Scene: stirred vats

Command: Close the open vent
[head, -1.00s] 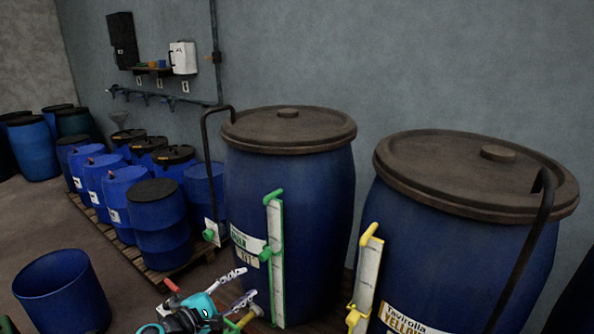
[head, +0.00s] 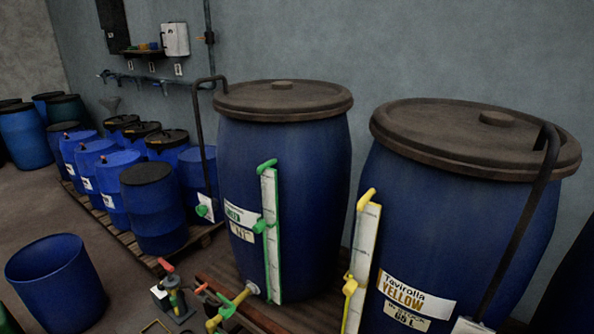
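Two large blue vats with brown lids stand side by side. The middle vat (head: 312,185) has a white sight gauge (head: 269,200) with a green upper fitting (head: 267,164) and a green lower fitting (head: 262,226). The right vat (head: 480,225), labelled yellow, has a gauge (head: 362,255) with a yellow upper fitting (head: 367,199) and a yellow lower fitting (head: 349,287). I cannot tell which fitting is the open vent. Neither of my grippers shows in the head view.
An empty blue tub (head: 58,285) is at lower left. Several blue drums (head: 152,215) fill a pallet behind. Dark pipes (head: 518,230) rise beside the vats.

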